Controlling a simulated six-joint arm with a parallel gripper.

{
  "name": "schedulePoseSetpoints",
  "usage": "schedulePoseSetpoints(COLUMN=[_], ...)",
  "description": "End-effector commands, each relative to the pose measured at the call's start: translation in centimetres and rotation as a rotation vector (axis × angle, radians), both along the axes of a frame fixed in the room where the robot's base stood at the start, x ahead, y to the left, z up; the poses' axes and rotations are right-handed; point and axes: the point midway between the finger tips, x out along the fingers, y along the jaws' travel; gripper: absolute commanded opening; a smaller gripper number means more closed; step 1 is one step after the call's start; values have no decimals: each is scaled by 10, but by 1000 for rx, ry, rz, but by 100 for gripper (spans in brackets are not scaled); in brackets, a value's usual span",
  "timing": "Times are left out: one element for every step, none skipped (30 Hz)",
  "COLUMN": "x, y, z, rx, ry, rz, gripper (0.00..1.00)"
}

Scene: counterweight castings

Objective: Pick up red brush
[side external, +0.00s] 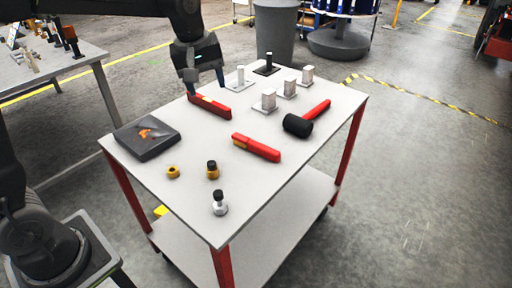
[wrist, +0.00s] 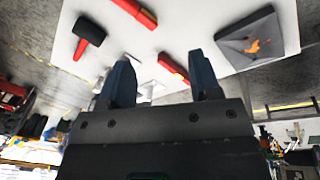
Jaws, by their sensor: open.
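A red brush (side external: 262,150) with tan bristles at its left end lies on the white cart top (side external: 185,135), near the middle. A second long red object (side external: 210,106), perhaps also a brush, lies near the back left edge. My gripper (side external: 206,88) is open just above that second object, with its fingers pointing down. In the wrist view the second object (wrist: 174,68) shows between my open fingers (wrist: 161,58), partly hidden by the gripper. The other red brush (wrist: 135,12) shows at the top of that view. Nothing is held.
A dark tray (side external: 147,139) lies at the left. A black mallet (side external: 298,125) with a red handle lies at the right. Pale castings (side external: 268,100) stand on small plates behind. Small brass and silver weights (side external: 219,204) stand in front. The front right of the top is clear.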

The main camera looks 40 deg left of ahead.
Motion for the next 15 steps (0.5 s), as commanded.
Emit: schedulePoseSetpoints(x=[21, 32, 46, 56, 66, 78, 86, 93, 102, 108, 113, 119, 122, 125, 127], y=[3, 4, 6, 8, 9, 11, 13, 14, 16, 17, 18, 20, 20, 21, 22], z=[-12, -18, -27, -34, -42, -52, -60, -67, -77, -84, -90, -98, -102, -106, -110], rx=[-15, -25, -35, -41, -48, -56, -60, -64, -69, -72, -74, -75, -76, -77, -78], ry=[32, 45, 65, 78, 92, 111, 123, 132, 147, 156, 164, 173, 179, 184, 189], rz=[76, 126, 192, 240, 289, 352, 396, 438, 491, 526, 558, 596, 619, 639, 661], gripper=[57, 57, 57, 57, 57, 57, 57, 57, 57, 57, 57, 57, 57, 57, 57])
